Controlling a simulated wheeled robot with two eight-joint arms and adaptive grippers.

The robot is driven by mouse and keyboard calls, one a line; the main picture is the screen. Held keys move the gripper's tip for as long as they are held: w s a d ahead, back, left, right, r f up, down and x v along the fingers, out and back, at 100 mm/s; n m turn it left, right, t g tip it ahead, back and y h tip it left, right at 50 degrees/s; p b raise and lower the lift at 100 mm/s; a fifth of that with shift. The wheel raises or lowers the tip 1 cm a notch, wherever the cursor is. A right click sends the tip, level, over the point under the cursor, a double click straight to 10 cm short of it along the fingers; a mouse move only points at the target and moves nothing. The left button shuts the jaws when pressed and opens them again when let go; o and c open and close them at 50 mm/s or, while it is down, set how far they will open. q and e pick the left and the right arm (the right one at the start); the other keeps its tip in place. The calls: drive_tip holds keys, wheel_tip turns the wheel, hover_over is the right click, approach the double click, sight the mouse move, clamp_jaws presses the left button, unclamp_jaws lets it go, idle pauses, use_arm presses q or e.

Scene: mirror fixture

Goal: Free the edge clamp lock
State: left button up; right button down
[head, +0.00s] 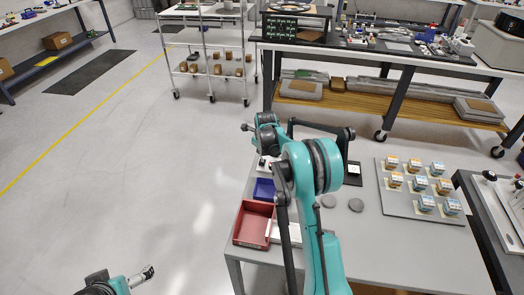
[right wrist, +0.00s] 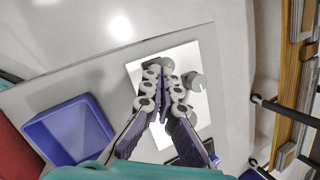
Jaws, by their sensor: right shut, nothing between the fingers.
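A white plate (right wrist: 207,106), which looks like the fixture base, lies near the table edge in the right wrist view. A grey rounded knob-like part (right wrist: 195,81) stands on it, just right of my right gripper. I cannot tell whether it is the clamp lock. My right gripper (right wrist: 166,68) is shut and empty over the plate; its fingers hide the plate's middle, and contact is unclear. In the head view my right arm mostly hides the fixture; a small white part (head: 263,163) shows left of it. My left gripper (head: 146,274) is at bottom left, away from the table, its jaws unclear.
A blue bin (right wrist: 75,130) and a red bin (head: 251,225) sit at the table's left side. Two grey discs (head: 356,205) lie right of my arm. A grey board (head: 399,208) holds several small boxes.

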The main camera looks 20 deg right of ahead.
drive_tip(key=shift+w+a, duration=0.15)
drive_tip(key=shift+a, duration=0.05)
use_arm(q)
drive_tip(key=shift+r, duration=0.1)
use_arm(e)
drive_tip(key=shift+r, duration=0.15)
use_arm(q)
drive_tip(key=shift+r+p, duration=0.35)
drive_tip(key=shift+p, duration=0.15)
use_arm(e)
drive_tip(key=shift+r, duration=0.65)
drive_tip(key=shift+d, duration=0.1)
